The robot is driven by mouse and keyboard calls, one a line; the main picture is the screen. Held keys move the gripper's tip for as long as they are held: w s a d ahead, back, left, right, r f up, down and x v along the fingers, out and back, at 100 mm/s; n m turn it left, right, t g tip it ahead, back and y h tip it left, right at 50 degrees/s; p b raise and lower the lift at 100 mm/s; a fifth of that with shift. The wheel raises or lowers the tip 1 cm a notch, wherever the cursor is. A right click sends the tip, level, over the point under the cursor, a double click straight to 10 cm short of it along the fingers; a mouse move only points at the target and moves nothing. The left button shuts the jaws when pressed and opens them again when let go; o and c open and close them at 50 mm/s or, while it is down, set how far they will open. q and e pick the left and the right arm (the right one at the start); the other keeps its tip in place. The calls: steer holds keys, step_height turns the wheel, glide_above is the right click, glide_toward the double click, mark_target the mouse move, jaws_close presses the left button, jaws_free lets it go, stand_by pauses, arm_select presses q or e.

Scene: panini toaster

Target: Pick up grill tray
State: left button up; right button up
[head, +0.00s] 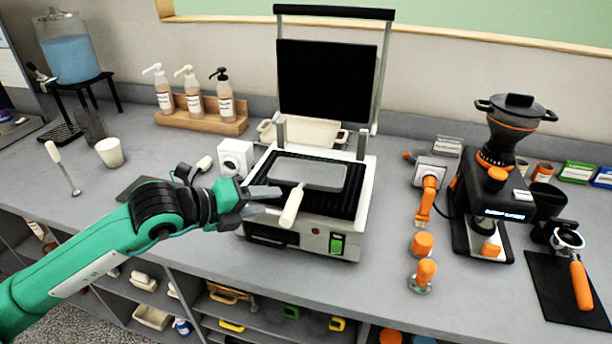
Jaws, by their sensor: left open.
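The grill tray (310,174), a flat grey plate with a cream handle (292,206), lies on the ribbed black lower plate of the open panini toaster (345,240). The handle points toward the front and slightly left, over the toaster's front edge. My left gripper (270,201) comes in from the left, open, with its fingertips just left of the handle. Whether the fingertips touch the handle I cannot tell. My right gripper is not in view.
The toaster's lid (327,80) stands upright behind. A coffee grinder (495,190) and orange-handled tools (422,243) stand to the right. Pump bottles (193,92) in a wooden holder and a white cup (110,152) are on the left. Shelves lie below the counter's front edge.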

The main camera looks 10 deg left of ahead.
mark_target(288, 202)
arm_select(q)
steer(key=p+x, duration=0.2)
steer(key=x, duration=0.4)
steer(key=shift+d+f+p, duration=0.15)
steer(key=shift+d+p, duration=0.05)
steer(key=shift+p, duration=0.2)
steer(key=shift+w+d+f, duration=0.1)
steer(key=shift+w+f, duration=0.05)
steer(key=shift+f, duration=0.1)
jaws_close()
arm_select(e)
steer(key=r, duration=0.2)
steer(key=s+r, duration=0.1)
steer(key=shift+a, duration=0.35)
